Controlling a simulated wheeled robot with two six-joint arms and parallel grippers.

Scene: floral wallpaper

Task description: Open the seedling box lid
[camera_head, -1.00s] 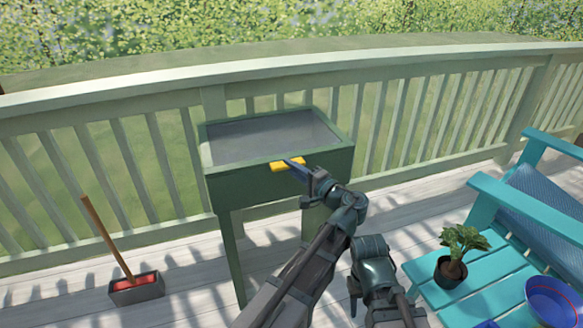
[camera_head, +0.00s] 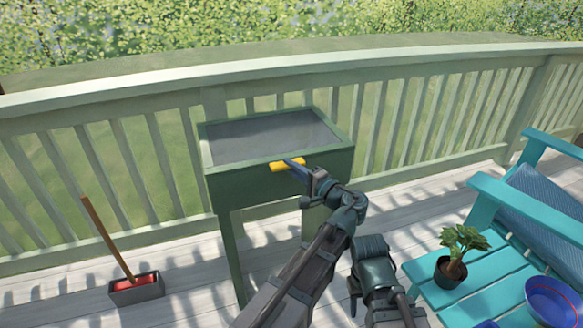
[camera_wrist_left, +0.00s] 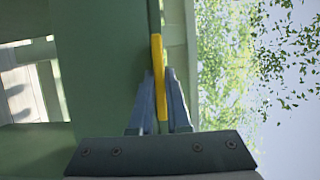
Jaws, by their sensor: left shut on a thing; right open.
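The green seedling box (camera_head: 250,183) stands on legs against the railing, its lid (camera_head: 270,137) a dark pane in a green frame. The lid looks down or nearly so; I cannot tell if there is a small gap at its front edge. A yellow handle (camera_head: 287,165) sits at the front edge of the lid. My left gripper (camera_head: 296,163) is shut on the handle, and the left wrist view shows the yellow handle (camera_wrist_left: 157,75) between its fingers (camera_wrist_left: 160,105). My right gripper (camera_head: 354,297) is open and empty, low beside the left arm.
The pale railing (camera_head: 120,160) runs behind the seedling box.

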